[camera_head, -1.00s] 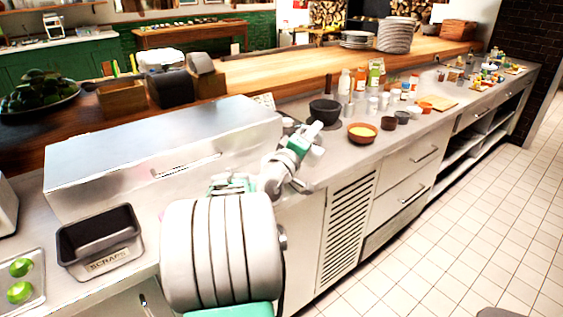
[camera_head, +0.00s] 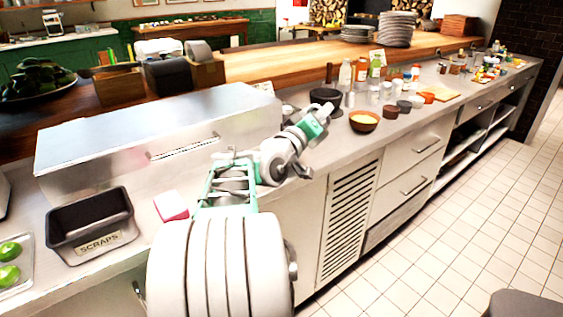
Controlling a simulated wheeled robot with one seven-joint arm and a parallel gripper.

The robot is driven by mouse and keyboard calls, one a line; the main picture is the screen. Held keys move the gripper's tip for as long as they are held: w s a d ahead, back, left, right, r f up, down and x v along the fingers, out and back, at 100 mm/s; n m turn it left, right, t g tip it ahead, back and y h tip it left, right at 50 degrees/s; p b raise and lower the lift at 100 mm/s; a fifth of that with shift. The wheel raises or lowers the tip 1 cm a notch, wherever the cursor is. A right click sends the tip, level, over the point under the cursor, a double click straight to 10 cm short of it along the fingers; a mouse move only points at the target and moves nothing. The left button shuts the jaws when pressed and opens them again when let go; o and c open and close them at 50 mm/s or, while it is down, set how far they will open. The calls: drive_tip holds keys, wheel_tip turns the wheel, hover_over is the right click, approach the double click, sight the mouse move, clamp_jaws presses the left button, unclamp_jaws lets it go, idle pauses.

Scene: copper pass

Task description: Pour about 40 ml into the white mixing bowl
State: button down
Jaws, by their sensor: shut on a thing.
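My arm reaches over the counter, and my gripper (camera_head: 325,110) is at its far end, small and seen from behind. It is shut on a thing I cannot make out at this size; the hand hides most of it. A dark round vessel (camera_head: 325,95) stands just behind my gripper. An orange-brown bowl with yellow contents (camera_head: 363,121) stands to its right. I cannot pick out the white mixing bowl with certainty; some small pale containers (camera_head: 388,90) stand further along the counter.
Bottles (camera_head: 375,67) and small cups crowd the counter behind the bowl. A large metal box (camera_head: 150,150) stands left of my arm, with a black scraps bin (camera_head: 92,225) and a pink-white block (camera_head: 171,205) in front. Stacked plates (camera_head: 397,30) stand on the wooden ledge. Tiled floor is open at right.

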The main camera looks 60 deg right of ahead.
drive_tip(key=shift+f+m+p, duration=0.15)
drive_tip(key=shift+m+p, duration=0.15)
drive_tip(key=shift+p, duration=0.05)
drive_tip(key=shift+d+f, duration=0.15)
drive_tip(key=m+b, duration=0.1)
drive_tip(key=b, duration=0.1)
drive_tip(key=f+m+b, duration=0.1)
drive_tip(key=shift+s+f+g+y+b, duration=0.2)
drive_tip(key=shift+g+y+b, duration=0.1)
drive_tip(key=shift+g+b, duration=0.1)
drive_tip(key=shift+s+m, duration=0.25)
drive_tip(key=shift+m, duration=0.05)
drive_tip(key=shift+s+r, duration=0.1)
drive_tip(key=shift+r, duration=0.15)
drive_tip(key=shift+f+b, duration=0.1)
drive_tip(key=shift+b, duration=0.25)
idle(0.3)
